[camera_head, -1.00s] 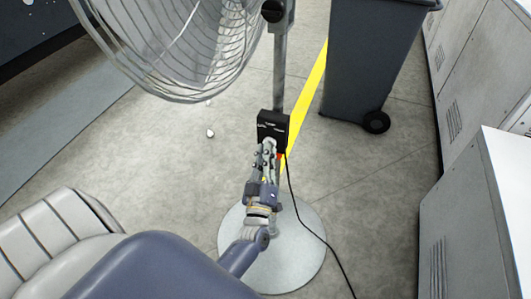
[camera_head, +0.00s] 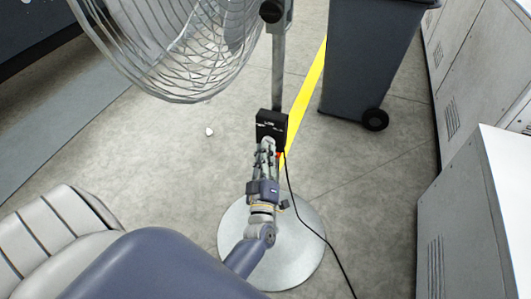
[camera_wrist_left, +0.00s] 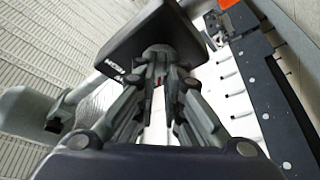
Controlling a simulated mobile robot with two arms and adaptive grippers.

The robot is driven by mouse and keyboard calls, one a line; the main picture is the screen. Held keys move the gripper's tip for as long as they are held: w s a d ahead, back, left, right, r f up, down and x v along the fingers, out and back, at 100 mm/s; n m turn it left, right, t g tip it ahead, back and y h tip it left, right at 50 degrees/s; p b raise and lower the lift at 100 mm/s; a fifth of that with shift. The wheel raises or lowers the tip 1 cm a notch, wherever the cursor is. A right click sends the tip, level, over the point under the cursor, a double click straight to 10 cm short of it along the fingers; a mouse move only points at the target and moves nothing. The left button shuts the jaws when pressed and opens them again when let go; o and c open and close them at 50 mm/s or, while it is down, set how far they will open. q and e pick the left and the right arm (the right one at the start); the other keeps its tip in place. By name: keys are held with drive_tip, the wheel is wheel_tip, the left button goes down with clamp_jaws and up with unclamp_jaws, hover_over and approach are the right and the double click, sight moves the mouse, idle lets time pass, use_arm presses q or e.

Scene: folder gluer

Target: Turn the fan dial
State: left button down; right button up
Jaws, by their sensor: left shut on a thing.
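The fan (camera_head: 185,45) stands on a grey pole with a round pale base (camera_head: 300,255). A black control box (camera_head: 271,122) with small white lettering is fixed low on the pole. My left gripper (camera_head: 266,146) is at the front of this box, with its fingers shut. In the left wrist view, the fingertips (camera_wrist_left: 160,75) are closed together against the face of the black box (camera_wrist_left: 150,35). The dial itself is hidden between the fingers. My right gripper shows in neither view.
A dark wheeled bin (camera_head: 368,60) stands behind the fan to the right. Grey cabinets (camera_head: 470,215) line the right side. A black cable (camera_head: 300,215) runs from the box across the base. Floor left of the pole is mostly clear.

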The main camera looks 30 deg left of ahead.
use_arm(q)
drive_tip(key=c, duration=1.7)
unclamp_jaws()
drive_tip(key=v, duration=0.7)
drive_tip(key=shift+s+d, duration=0.15)
drive_tip(key=shift+s, duration=0.05)
drive_tip(key=shift+f, duration=0.15)
